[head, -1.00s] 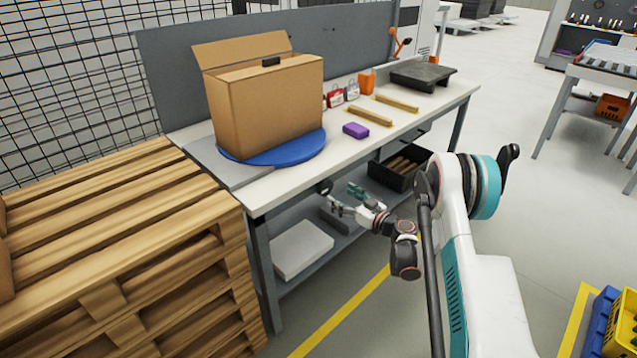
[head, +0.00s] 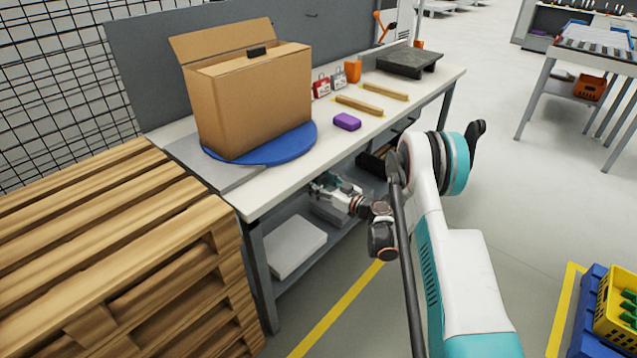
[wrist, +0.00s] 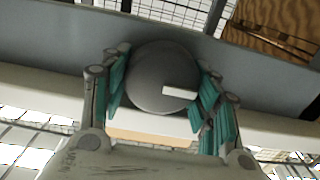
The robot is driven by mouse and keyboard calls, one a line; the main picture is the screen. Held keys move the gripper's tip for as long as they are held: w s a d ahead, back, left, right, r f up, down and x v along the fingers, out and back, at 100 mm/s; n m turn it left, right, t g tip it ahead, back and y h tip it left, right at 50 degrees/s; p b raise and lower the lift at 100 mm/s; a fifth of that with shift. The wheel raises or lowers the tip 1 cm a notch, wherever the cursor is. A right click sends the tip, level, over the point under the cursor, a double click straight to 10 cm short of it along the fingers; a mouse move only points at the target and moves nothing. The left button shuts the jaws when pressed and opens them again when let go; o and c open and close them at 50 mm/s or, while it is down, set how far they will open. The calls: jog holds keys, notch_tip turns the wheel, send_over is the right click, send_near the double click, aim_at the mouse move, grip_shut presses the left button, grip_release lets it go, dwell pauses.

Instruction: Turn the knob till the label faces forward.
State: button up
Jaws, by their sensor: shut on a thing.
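A cardboard box (head: 255,100) with an open flap stands on a round blue turntable (head: 305,140) on the workbench. I see no label on the box sides in view. A dark grey round knob (wrist: 155,70) sits at the bench's front edge, below the top. It has a white bar mark (wrist: 180,91), pointing right in the wrist view. My gripper (head: 318,186) is shut on the knob, with teal finger pads on either side of it in the wrist view (wrist: 162,90). In the head view the gripper mostly hides the knob.
A purple block (head: 347,121), wooden strips (head: 359,106) and an orange cup (head: 353,71) lie right of the turntable. The lower shelf holds a white slab (head: 290,248). A wooden pallet stack (head: 110,240) stands close on the left. The floor at right is fairly open.

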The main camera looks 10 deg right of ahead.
aim_at(323, 184)
jog(key=shift+m, duration=0.8)
jog(key=o, duration=1)
jog(key=shift+v, duration=3.75)
jog(key=shift+o, duration=0.2)
